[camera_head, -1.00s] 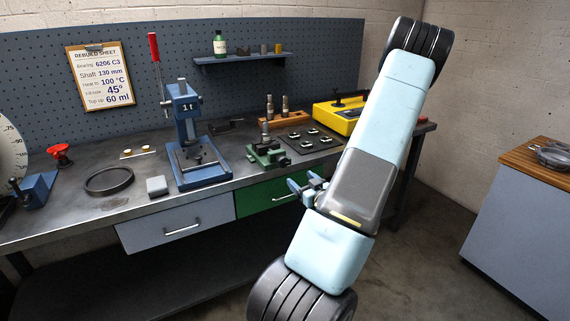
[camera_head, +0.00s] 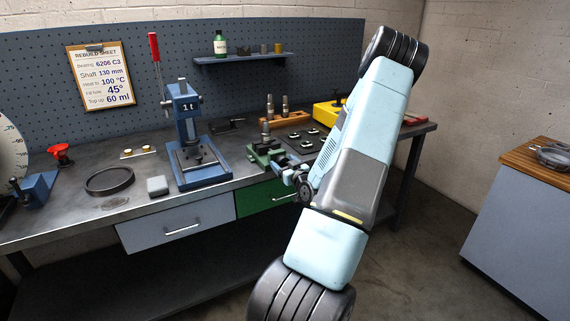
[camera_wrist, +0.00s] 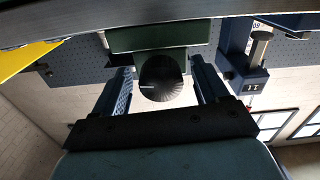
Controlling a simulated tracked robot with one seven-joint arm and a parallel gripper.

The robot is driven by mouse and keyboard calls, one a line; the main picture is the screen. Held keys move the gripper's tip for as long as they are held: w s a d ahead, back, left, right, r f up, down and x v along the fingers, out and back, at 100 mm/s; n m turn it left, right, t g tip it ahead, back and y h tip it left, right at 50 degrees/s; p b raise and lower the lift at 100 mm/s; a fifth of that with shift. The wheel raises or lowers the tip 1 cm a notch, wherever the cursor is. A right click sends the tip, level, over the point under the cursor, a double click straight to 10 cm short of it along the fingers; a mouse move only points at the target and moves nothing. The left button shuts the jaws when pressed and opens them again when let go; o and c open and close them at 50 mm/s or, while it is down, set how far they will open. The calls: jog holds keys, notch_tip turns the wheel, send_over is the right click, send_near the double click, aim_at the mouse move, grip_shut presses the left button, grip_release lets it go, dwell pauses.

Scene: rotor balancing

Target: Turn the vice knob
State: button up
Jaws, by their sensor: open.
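The green vice (camera_head: 262,150) stands at the front edge of the bench, above the green drawer. In the wrist view its green body (camera_wrist: 160,36) is at the top, with the round, dark vice knob (camera_wrist: 161,80) facing me below it. The knob has a pale mark on its face. My gripper (camera_wrist: 160,70) is open, with one finger on each side of the knob; gaps show between knob and fingers. In the head view my gripper (camera_head: 283,168) is at the vice's front, and it and my arm hide the knob.
The blue press (camera_head: 186,135) with a red lever stands left of the vice. A dark mat (camera_head: 301,139) with small parts and a yellow case (camera_head: 326,112) lie to the right, partly behind my arm. A black ring (camera_head: 109,181) and a grey block (camera_head: 157,186) lie further left.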

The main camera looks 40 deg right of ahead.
jog(key=shift+w, duration=0.25)
jog(key=shift+c, duration=0.5)
jog(key=c, duration=0.9)
